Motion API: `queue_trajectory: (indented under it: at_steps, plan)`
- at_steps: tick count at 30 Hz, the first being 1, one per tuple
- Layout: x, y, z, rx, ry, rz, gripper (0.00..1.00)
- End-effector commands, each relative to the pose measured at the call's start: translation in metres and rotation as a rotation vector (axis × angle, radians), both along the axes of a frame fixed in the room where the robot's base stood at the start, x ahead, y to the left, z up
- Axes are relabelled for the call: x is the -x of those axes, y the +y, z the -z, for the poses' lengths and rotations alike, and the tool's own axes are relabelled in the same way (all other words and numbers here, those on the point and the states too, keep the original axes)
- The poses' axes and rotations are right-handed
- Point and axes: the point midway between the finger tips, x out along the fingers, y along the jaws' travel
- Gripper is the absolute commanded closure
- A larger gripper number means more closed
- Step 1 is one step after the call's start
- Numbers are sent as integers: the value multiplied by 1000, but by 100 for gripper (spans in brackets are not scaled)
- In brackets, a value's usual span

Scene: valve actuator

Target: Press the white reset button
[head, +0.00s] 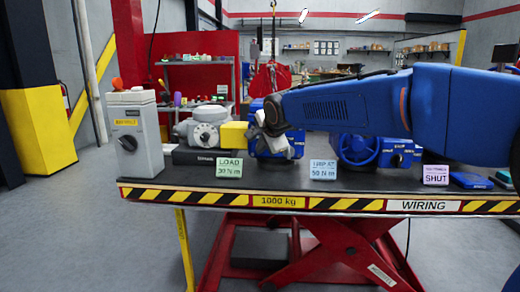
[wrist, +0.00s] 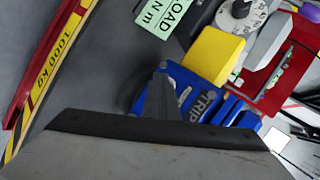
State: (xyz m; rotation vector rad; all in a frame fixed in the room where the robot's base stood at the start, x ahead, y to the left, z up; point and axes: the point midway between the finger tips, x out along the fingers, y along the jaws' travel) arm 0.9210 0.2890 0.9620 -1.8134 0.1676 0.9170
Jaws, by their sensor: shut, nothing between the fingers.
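I cannot make out a white reset button in either view. My gripper (head: 264,130) is shut and empty, in front of a blue unit (head: 257,106) at the middle of the bench. In the wrist view the gripper's narrow tip (wrist: 160,88) overlaps the blue unit (wrist: 190,101), which bears the letters TRIP. I cannot tell whether the tip touches it. The gripper and arm hide part of the unit in the head view.
The black lift bench (head: 268,183) has a striped front edge. A yellow block (head: 234,135) and a grey dial unit (head: 204,127) stand left of the blue unit. A green LOAD card (head: 229,168) stands in front. A grey knob box (head: 134,137) stands far left; a blue handwheel (head: 358,150) is right.

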Motion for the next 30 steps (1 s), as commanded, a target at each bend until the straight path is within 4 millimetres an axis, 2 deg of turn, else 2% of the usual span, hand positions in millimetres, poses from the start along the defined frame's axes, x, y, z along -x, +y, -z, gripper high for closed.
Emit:
queue_trajectory:
  at_steps: [11,23,30]
  plan:
    - [16,0,0,0,-1,-1,100]
    - [18,0,0,0,0,0,100]
    - [34,1,0,0,-1,-2,100]
